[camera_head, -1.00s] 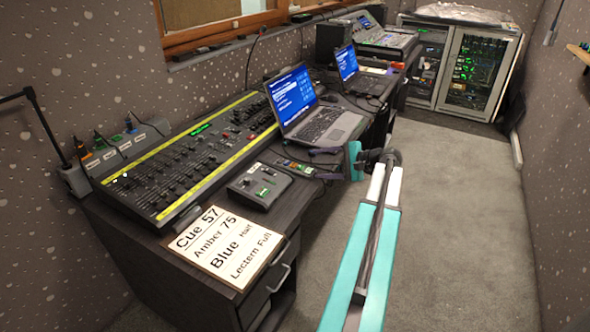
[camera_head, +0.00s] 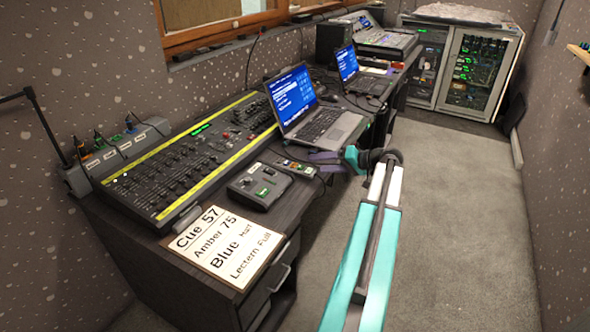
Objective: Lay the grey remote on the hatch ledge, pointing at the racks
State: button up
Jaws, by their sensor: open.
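A small grey remote (camera_head: 297,167) with coloured buttons lies on the desk, between the black control box and the open laptop. My gripper (camera_head: 322,160) is over the desk's right edge, just right of the remote, with its fingers towards it. The jaws are open and empty. I cannot tell how high they are above the desk. The hatch ledge (camera_head: 245,36) is the wooden sill below the window at the top left. The racks (camera_head: 465,70) stand at the far end, with glass fronts and green lights.
The fader console (camera_head: 190,155), black control box (camera_head: 260,187) and cue sign (camera_head: 222,246) crowd the near desk. The near laptop (camera_head: 305,110) stands open close behind my gripper. Small dark things sit along the ledge. The carpet (camera_head: 450,200) on the right is clear.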

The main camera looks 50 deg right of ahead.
jog(key=n, duration=0.4)
jog(key=shift+s, duration=0.1)
jog(key=n, duration=0.4)
jog(key=shift+s+d+n, duration=0.1)
jog(key=shift+d+n, duration=0.05)
jog(key=shift+n, duration=0.15)
jog(key=n, duration=0.2)
jog(key=shift+s+d+n, duration=0.3)
jog(key=shift+s+n, duration=0.1)
send_near(297, 165)
jog(key=shift+a+p+x, duration=0.15)
jog(key=shift+p+x, duration=0.05)
jog(key=shift+x, duration=1.1)
jog(key=shift+a+p+x, duration=0.15)
jog(key=shift+a+x, duration=0.05)
jog(key=shift+x, duration=1.1)
jog(key=shift+r, duration=0.15)
